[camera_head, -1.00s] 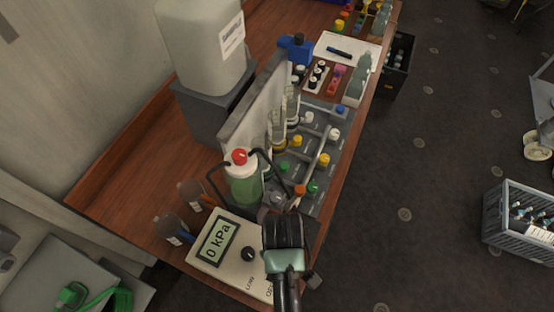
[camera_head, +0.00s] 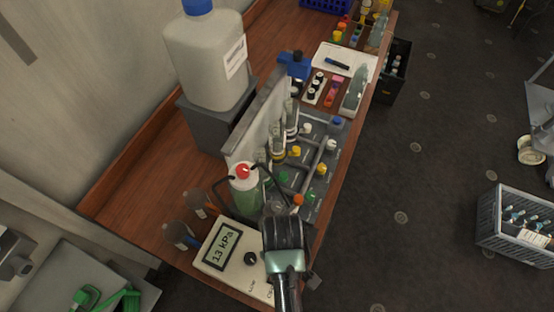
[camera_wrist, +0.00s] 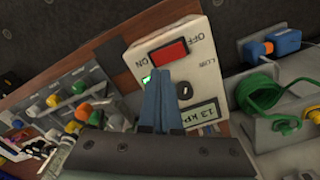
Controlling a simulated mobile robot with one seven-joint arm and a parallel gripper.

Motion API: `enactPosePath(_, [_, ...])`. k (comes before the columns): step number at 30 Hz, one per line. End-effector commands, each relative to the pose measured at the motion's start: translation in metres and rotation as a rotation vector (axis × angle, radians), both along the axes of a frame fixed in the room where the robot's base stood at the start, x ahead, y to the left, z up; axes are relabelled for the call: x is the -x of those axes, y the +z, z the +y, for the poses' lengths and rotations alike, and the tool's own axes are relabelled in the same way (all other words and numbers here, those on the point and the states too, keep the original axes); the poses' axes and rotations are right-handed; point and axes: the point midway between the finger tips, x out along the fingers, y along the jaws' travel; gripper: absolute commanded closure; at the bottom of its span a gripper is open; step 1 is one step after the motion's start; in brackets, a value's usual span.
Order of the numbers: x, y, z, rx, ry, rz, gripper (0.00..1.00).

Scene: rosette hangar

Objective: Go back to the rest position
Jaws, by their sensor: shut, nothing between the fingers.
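My gripper (camera_wrist: 160,80) shows in the wrist view with its two blue-grey fingers together and nothing between them. It is in front of the white pump box (camera_wrist: 135,72), near the red rocker switch (camera_wrist: 167,53) marked ON and OFF. A green light glows beside the fingertips. Whether the fingers touch the box I cannot tell. In the head view my gripper's dark body (camera_head: 284,236) is over the bench's front edge, right of the box's display (camera_head: 222,245), which reads 13 kPa. The fingertips are hidden there.
A red-capped bottle (camera_head: 243,190) with black tubing stands close behind my gripper. A valve panel (camera_head: 315,160) with coloured knobs is beyond it. A grey crate (camera_head: 515,228) is on the floor at right; the floor between is mostly clear.

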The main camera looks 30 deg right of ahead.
Motion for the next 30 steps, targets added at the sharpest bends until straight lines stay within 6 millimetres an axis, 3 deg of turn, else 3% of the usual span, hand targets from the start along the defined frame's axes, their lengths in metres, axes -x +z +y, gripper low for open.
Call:
enactPosePath(5, [0.000,0.014,0.000,0.000,0.002,0.000,1.00])
enactPosePath(23, [-0.004,0.014,-0.002,0.007,0.000,-0.013,1.00])
enactPosePath(26, [-0.027,0.021,-0.013,0.048,-0.004,-0.089,1.00])
enactPosePath(30, [-0.097,0.059,-0.037,0.154,-0.015,-0.337,1.00])
